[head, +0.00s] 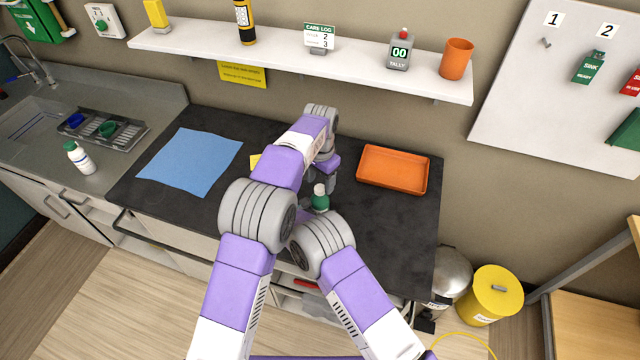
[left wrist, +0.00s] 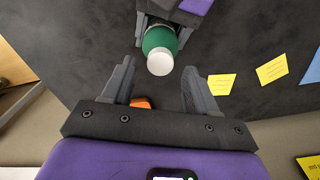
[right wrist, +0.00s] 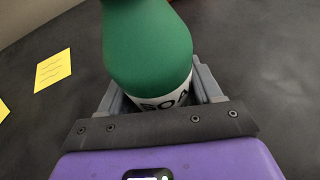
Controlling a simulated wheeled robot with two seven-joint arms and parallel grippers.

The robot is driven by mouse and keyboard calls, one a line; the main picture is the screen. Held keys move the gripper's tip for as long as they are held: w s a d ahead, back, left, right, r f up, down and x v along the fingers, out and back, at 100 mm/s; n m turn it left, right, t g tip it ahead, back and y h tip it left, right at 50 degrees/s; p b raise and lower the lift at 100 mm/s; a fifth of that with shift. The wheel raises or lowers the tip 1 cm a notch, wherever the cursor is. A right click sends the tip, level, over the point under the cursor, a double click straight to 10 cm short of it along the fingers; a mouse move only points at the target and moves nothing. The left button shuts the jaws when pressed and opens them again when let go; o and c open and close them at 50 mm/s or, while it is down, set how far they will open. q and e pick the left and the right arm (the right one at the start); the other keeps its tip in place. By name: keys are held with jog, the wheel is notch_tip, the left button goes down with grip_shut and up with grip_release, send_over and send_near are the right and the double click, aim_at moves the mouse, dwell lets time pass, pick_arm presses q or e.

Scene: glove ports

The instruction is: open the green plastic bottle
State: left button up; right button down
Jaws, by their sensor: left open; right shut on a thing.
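The green plastic bottle (head: 320,202) stands upright at the middle of the dark worktop, with a white cap. In the right wrist view its green body (right wrist: 148,45) and white label (right wrist: 165,100) fill the space between the fingers. My right gripper (right wrist: 160,92) is shut on the bottle, low at the label. My left gripper (left wrist: 158,72) is open above the bottle. In the left wrist view the white cap (left wrist: 160,62) lies between its fingertips, with gaps at both sides. The head view hides most of both grippers behind my arms.
An orange tray (head: 392,182) lies right of the bottle and a blue cloth (head: 190,160) lies left. Yellow notes (left wrist: 222,84) lie on the worktop nearby. Another white bottle (head: 80,160) stands by the sink. A shelf (head: 300,58) runs along the wall behind.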

pick_arm(q)
notch_tip(320, 180, up, 6)
jog(key=shift+f, duration=0.2)
jog(key=shift+c, duration=0.4)
send_over(320, 204)
jog(key=w, duration=0.2)
jog(key=shift+w+f, duration=0.15)
jog(key=shift+f, duration=3.8)
jog(key=shift+c, duration=0.4)
grip_shut()
jog(key=n, duration=0.3)
